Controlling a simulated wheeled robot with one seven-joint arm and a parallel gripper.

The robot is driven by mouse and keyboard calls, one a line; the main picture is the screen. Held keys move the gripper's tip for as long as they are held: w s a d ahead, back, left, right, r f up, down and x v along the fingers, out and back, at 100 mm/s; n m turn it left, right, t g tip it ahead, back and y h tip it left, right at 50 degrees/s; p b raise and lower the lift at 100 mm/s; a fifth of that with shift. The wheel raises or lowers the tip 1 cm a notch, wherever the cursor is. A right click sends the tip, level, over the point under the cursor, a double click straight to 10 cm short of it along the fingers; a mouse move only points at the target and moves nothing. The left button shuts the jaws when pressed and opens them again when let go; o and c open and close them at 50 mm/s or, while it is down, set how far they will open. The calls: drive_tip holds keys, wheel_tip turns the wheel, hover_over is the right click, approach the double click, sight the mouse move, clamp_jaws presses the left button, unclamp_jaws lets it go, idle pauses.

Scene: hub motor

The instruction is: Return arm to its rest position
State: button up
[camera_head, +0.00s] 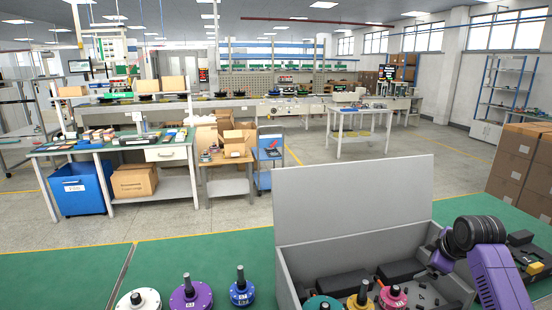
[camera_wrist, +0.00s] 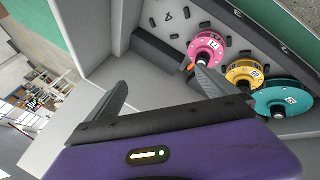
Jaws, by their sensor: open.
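My gripper (camera_wrist: 163,80) is open and empty in the wrist view, its two grey fingers spread wide. In the head view my gripper (camera_head: 438,262) is at the right wall of the grey box (camera_head: 289,268), partly hidden by my arm. The box's lid stands open. Inside are a teal hub motor (camera_head: 322,304), a yellow one (camera_head: 361,300) and a pink one (camera_head: 392,297). In the wrist view the pink motor (camera_wrist: 208,46) lies behind my right finger; I cannot tell how far apart they are. Yellow (camera_wrist: 243,76) and teal (camera_wrist: 280,98) motors sit beyond it.
White (camera_head: 138,301), purple (camera_head: 190,296) and blue (camera_head: 241,292) hub motors stand on the green table (camera_head: 60,275) left of the box. A black and yellow item (camera_head: 530,252) lies right of my arm. The table's far left is clear.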

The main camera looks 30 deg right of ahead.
drive_tip(key=w+a+m+t+h, duration=0.2)
drive_tip(key=w+a+m+t, duration=0.3)
drive_tip(key=a, duration=0.7)
drive_tip(key=s+a+m+t, duration=0.3)
drive_tip(key=s+a+t, duration=0.1)
drive_tip(key=a, duration=0.8)
drive_tip(key=s+a+n+y, duration=0.1)
drive_tip(key=s+a+y, duration=0.1)
drive_tip(key=s+a, duration=0.5)
drive_tip(key=s+a+n+y+b, duration=0.1)
drive_tip(key=s+a+y, duration=0.1)
drive_tip(key=s+a, duration=0.6)
drive_tip(key=s+a+y, duration=0.1)
drive_tip(key=s+a, duration=0.7)
drive_tip(key=s, duration=1.1)
drive_tip(key=shift+f+n+y+b, duration=0.25)
drive_tip(key=shift+n+y+b, duration=0.15)
